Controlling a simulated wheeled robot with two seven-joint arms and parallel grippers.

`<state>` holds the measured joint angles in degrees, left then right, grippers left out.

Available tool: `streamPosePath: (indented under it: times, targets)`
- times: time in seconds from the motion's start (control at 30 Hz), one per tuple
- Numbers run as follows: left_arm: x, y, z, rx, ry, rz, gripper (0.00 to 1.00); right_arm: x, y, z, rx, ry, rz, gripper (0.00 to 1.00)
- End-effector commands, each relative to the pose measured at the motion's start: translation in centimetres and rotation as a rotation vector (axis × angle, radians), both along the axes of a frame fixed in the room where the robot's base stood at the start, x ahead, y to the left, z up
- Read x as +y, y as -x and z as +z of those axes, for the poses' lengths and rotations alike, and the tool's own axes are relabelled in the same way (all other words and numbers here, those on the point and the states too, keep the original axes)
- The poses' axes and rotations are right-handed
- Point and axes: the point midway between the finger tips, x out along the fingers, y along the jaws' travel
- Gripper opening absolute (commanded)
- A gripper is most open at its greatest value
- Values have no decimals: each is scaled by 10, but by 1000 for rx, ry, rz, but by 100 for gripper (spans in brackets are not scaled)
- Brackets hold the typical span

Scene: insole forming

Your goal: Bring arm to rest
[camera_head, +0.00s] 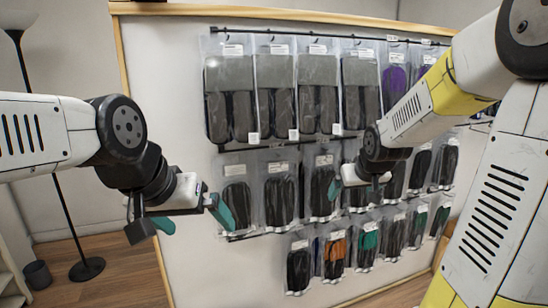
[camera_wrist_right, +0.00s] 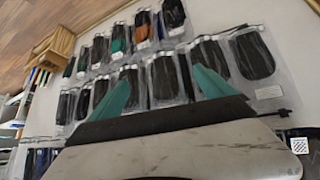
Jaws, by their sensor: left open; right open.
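My left gripper (camera_head: 192,218) is on the left in the head view, in front of the wall panel. Its two teal fingers are spread apart with nothing between them. My right gripper (camera_head: 337,188) is further right, in front of the hanging packs. In the head view its own wrist hides much of it. In the right wrist view its teal fingers (camera_wrist_right: 163,86) stand wide apart and hold nothing. The packs seen between them hang behind, on the panel. Both arms are raised off the floor.
A white panel (camera_head: 165,120) with a wooden frame carries several rows of packaged insoles (camera_head: 319,85). A floor lamp (camera_head: 86,268) and a dark bin (camera_head: 38,274) stand at the left. A wooden box (camera_wrist_right: 55,47) shows in the right wrist view. Wooden floor is open at lower left.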

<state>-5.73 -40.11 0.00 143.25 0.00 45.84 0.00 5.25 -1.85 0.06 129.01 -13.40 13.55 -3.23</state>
Motion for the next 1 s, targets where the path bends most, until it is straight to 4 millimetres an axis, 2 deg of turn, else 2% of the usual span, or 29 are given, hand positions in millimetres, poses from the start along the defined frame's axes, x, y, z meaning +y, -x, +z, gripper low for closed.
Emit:
streamPosePath:
  times: [0.03, 0.2, 0.3, 0.4, 0.5, 0.67, 1.0]
  targets:
    - [0, 0, 0, 0, 0, 0, 100, 9, 23, 18, 1, -15, -4, 93]
    - [0, 0, 0, 0, 0, 0, 100, 35, 103, 50, 49, -85, -16, 93]
    - [0, 0, 0, 0, 0, 0, 100, 49, 149, 58, 79, -127, -12, 93]
    - [0, 0, 0, 0, 0, 0, 100, 60, 186, 62, 105, -164, -3, 93]
    - [0, 0, 0, 0, 0, 0, 100, 68, 212, 62, 125, -190, 5, 93]
    - [0, 0, 0, 0, 0, 0, 100, 73, 230, 60, 142, -208, 12, 93]
    - [0, 0, 0, 0, 0, 0, 100, 73, 230, 60, 143, -208, 12, 93]
